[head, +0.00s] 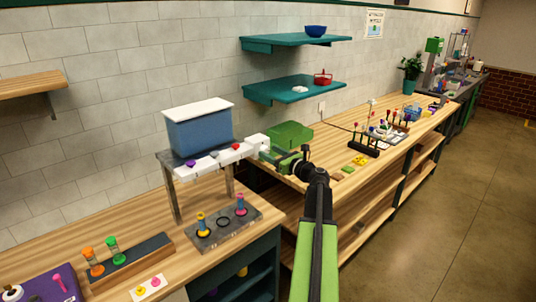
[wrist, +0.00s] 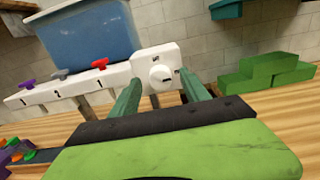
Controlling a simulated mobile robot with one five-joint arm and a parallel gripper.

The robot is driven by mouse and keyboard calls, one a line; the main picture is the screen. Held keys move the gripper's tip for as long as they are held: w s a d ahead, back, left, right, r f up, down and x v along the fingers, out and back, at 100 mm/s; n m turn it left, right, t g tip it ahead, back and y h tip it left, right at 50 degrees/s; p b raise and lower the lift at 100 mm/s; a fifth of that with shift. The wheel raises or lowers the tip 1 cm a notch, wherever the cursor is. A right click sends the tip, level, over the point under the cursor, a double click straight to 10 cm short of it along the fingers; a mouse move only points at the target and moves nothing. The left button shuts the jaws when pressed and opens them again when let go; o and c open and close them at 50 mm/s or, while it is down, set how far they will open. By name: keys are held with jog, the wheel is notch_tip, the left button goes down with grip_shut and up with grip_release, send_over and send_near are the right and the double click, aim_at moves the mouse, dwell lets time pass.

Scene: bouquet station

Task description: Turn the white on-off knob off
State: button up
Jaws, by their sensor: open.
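The white on-off knob (wrist: 160,74) is a round dial on the front of a square white housing at the right end of a white panel. It carries a short dark mark near its lower edge. In the head view the housing (head: 256,141) shows just beyond my gripper (head: 268,153). In the wrist view my gripper (wrist: 161,80) is open, with one green finger to the left of the knob and one to the right. The knob appears between the fingertips; I cannot tell whether they touch it. Nothing is held.
A blue tank (head: 199,128) stands on a raised stand behind the white panel (head: 210,160), which has purple, grey and red handles. Green stepped blocks (wrist: 266,72) sit to the right. Below are a grey plate (head: 225,228) with coloured pegs and bare wooden counter.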

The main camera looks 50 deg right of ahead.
jog(key=shift+w, duration=0.6)
jog(key=shift+c, duration=0.3)
